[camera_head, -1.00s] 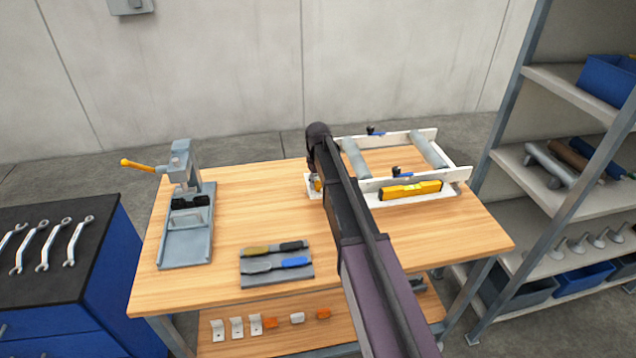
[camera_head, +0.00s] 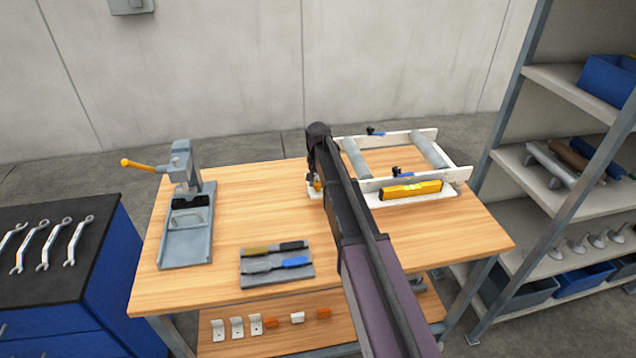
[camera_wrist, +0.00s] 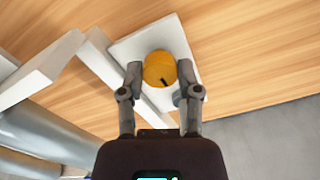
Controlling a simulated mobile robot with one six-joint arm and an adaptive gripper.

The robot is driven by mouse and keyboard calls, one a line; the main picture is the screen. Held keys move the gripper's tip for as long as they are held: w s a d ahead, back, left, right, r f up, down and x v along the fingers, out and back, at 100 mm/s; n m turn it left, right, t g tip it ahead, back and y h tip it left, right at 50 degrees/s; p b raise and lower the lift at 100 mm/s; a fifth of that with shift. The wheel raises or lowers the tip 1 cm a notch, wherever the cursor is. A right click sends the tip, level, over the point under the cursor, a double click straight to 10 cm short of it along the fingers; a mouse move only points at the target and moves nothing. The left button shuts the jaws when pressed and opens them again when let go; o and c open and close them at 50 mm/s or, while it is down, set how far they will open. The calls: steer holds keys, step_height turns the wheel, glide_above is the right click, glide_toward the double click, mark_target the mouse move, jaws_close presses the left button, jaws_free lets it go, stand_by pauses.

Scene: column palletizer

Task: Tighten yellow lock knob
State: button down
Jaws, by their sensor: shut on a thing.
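The yellow lock knob (camera_wrist: 160,69) sits on a white plate (camera_wrist: 126,51) at the near end of the frame in the wrist view. It is round with a dark mark on its face. My gripper (camera_wrist: 160,84) is shut on the knob, one finger on each side. In the head view the knob (camera_head: 317,184) shows only as a small yellow patch beside my arm, which hides most of it. The white roller frame (camera_head: 453,174) stands at the back right of the bench, with grey rollers and blue-and-black handles.
A yellow spirit level (camera_head: 411,190) lies along the frame's front. A grey press with an orange-tipped lever (camera_head: 187,220) stands at the left of the wooden bench (camera_head: 225,262). Shelving (camera_head: 560,90) rises at the right.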

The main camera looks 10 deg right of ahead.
steer(key=shift+d, duration=0.1)
stand_by(0.3)
steer(key=shift+c, duration=1.5)
jaws_free()
